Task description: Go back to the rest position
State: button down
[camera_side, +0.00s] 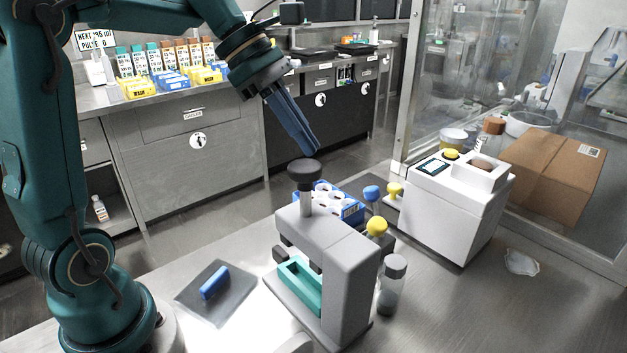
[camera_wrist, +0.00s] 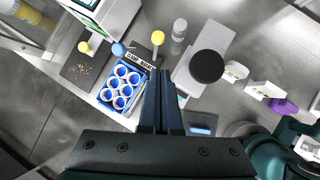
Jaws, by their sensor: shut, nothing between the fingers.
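My gripper (camera_side: 309,143) hangs in the air above the far side of the grey press-like device (camera_side: 337,243), its blue-grey fingers pointing down and to the right. The fingers are together with nothing between them. In the wrist view my gripper (camera_wrist: 163,75) shows as two dark fingers side by side, over the gap between the blue rack (camera_wrist: 106,97) and the grey device (camera_wrist: 195,80). My gripper is apart from everything below it in the side view.
The device has a black knob (camera_side: 304,171) and a teal tray (camera_side: 299,287). Blue and yellow knobs (camera_side: 371,193), a capped vial (camera_side: 391,287), a white instrument (camera_side: 453,208) and a cardboard box (camera_side: 551,175) stand nearby. A plate with a blue bar (camera_side: 214,282) lies left.

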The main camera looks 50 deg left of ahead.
jog(key=shift+s, duration=0.1)
dwell(0.3)
jog(key=s+d+f+m+y, duration=0.1)
jog(key=s+f+m+y, duration=0.1)
jog(key=s+m, duration=0.5)
jog(key=s+d+f+m+t+y, duration=0.1)
jog(key=s+f+m+y, duration=0.2)
jog(key=m, duration=1.3)
jog(key=s+f, duration=0.2)
jog(key=s, duration=0.2)
jog(key=shift+t+y, duration=0.3)
jog(key=shift+s+d+f, duration=0.1)
